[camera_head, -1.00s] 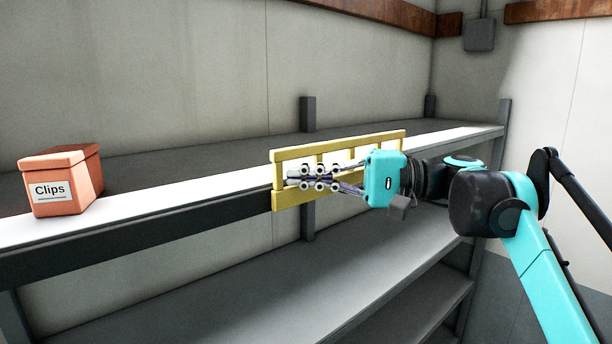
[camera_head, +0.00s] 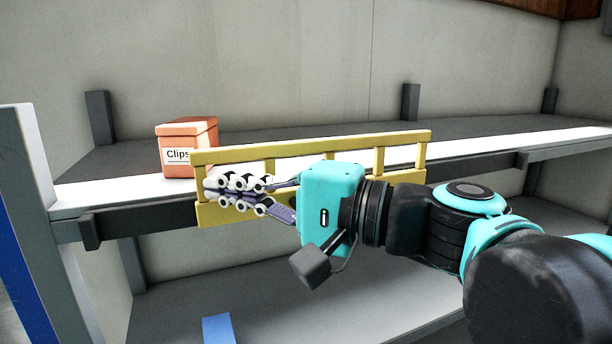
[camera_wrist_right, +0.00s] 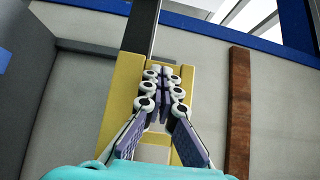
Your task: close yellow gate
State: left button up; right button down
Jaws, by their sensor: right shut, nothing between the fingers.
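The yellow gate (camera_head: 300,150) is a slatted rail along the front edge of the shelf, in front of the white strip. In the head view it spans from just below the orange box to the middle right. My right gripper (camera_head: 238,192) is shut and empty at the gate's left part, its fingers in front of the slats. Whether the fingers touch the gate, I cannot tell. In the right wrist view the shut fingers (camera_wrist_right: 163,88) lie over the yellow gate (camera_wrist_right: 118,105). My left gripper is not in view.
An orange box labelled Clips (camera_head: 187,148) stands on the upper shelf (camera_head: 500,144) behind the gate's left end. A grey upright post (camera_head: 45,200) stands at the left. A blue object (camera_head: 218,328) shows low down. The lower shelf (camera_head: 290,280) looks mostly clear.

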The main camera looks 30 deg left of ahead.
jog(key=s+a, duration=0.4)
jog(key=s, duration=0.1)
jog(key=s+a, duration=0.2)
jog(key=s, duration=0.1)
jog(key=shift+s+a, duration=0.15)
jog(key=shift+a, duration=0.05)
